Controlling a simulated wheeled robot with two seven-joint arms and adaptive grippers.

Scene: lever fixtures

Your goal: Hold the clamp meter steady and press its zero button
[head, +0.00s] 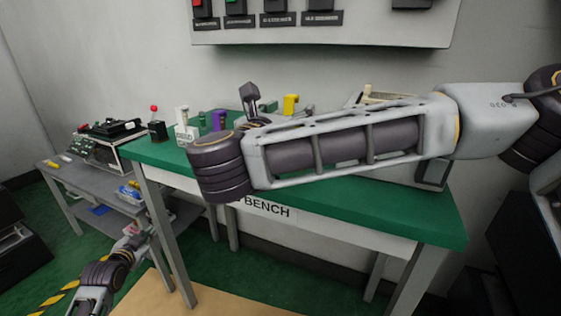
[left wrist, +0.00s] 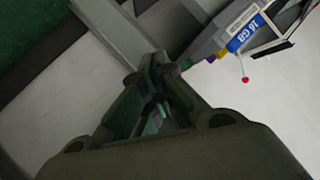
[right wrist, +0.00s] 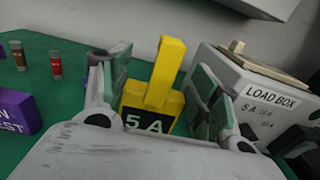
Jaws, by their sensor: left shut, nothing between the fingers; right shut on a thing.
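I cannot make out the clamp meter or its zero button for certain in any view. In the right wrist view, an upright yellow piece (right wrist: 166,75) with a dark "5 A" label stands between the fingers of my right gripper (right wrist: 160,95), which is shut on it. The yellow piece (head: 291,103) also shows on the green bench in the head view, partly behind my right arm. My left gripper (head: 132,233) is low, left of the bench's front leg. In the left wrist view its fingertips (left wrist: 158,80) meet, empty.
The green bench (head: 420,215) holds a load box (right wrist: 235,80), a purple block (right wrist: 15,112) and small red (right wrist: 56,64) and brown (right wrist: 18,55) cylinders. A grey side table (head: 85,185) stands left. A switch panel (head: 350,25) hangs on the wall.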

